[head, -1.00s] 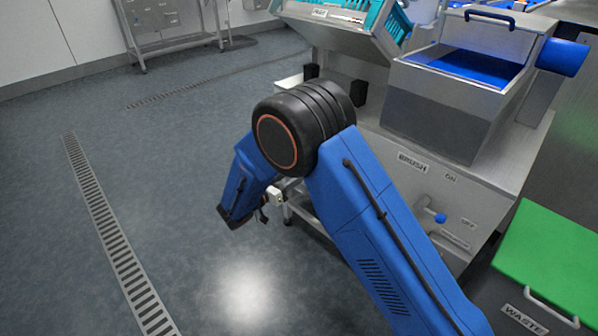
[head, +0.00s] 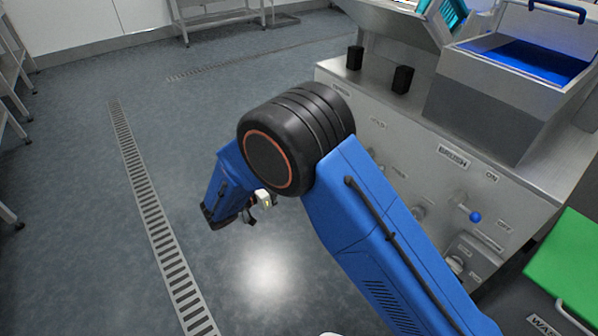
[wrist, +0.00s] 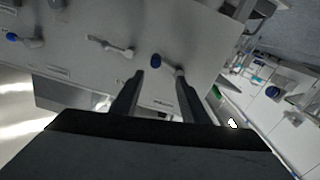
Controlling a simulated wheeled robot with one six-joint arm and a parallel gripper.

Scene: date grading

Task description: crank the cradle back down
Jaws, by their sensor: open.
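A metal tray-like cradle (head: 397,13) with a teal crate (head: 447,14) stands tilted at the top of the head view, partly cut off. In the wrist view, a crank-like handle with a blue knob (wrist: 158,61) sticks out of the grey front panel (wrist: 85,22). My gripper (wrist: 160,82) is open and empty, its two dark fingers pointing at the panel. The blue knob appears just beyond and between the fingertips, and its shaft lines up with the right fingertip. I cannot tell whether they touch. In the head view my arm hides this handle.
The panel also carries a lever (wrist: 110,47) and another blue-knobbed lever (wrist: 24,40). The BRUSH lever (head: 475,217) shows in the head view. A green-lidded waste bin (head: 570,270) stands at right. The floor (head: 80,200) at left is open, with a drain grate (head: 150,215).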

